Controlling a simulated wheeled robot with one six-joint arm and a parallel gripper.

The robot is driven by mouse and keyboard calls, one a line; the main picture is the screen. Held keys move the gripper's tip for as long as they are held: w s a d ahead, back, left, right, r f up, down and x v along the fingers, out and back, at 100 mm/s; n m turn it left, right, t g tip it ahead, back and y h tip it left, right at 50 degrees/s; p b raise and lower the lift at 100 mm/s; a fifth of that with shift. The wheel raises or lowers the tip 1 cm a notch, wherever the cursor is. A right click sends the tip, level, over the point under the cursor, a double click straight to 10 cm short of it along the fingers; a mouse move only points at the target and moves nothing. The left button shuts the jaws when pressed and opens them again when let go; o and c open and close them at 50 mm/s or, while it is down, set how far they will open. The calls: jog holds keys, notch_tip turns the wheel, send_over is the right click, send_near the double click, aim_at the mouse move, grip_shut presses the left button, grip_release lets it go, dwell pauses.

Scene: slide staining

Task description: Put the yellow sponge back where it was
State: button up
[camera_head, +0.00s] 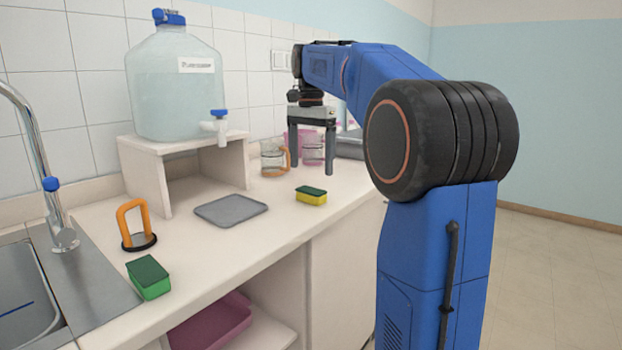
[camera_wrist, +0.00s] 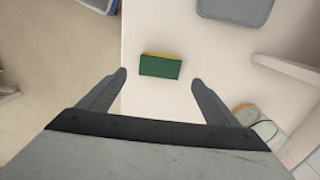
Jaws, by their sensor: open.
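The yellow sponge (camera_head: 311,196), with a dark green top, lies flat on the counter near its front edge. In the wrist view the yellow sponge (camera_wrist: 160,66) shows its green face, with a thin yellow strip along one side. My gripper (camera_head: 312,172) is open and empty above the counter, with its fingers pointing down. In the wrist view the sponge lies beyond and between my fingertips (camera_wrist: 158,80), apart from both. A second sponge (camera_head: 149,278), green with a dark green top, lies near the sink.
A grey tray (camera_head: 231,210) lies flat left of the yellow sponge. An orange-handled tool (camera_head: 136,225) stands near the green sponge. A large water jug (camera_head: 175,85) stands on a wooden stand (camera_head: 150,180). Glass beakers (camera_head: 273,158) stand behind my gripper.

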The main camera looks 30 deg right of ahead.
jog(key=shift+r, duration=1.9)
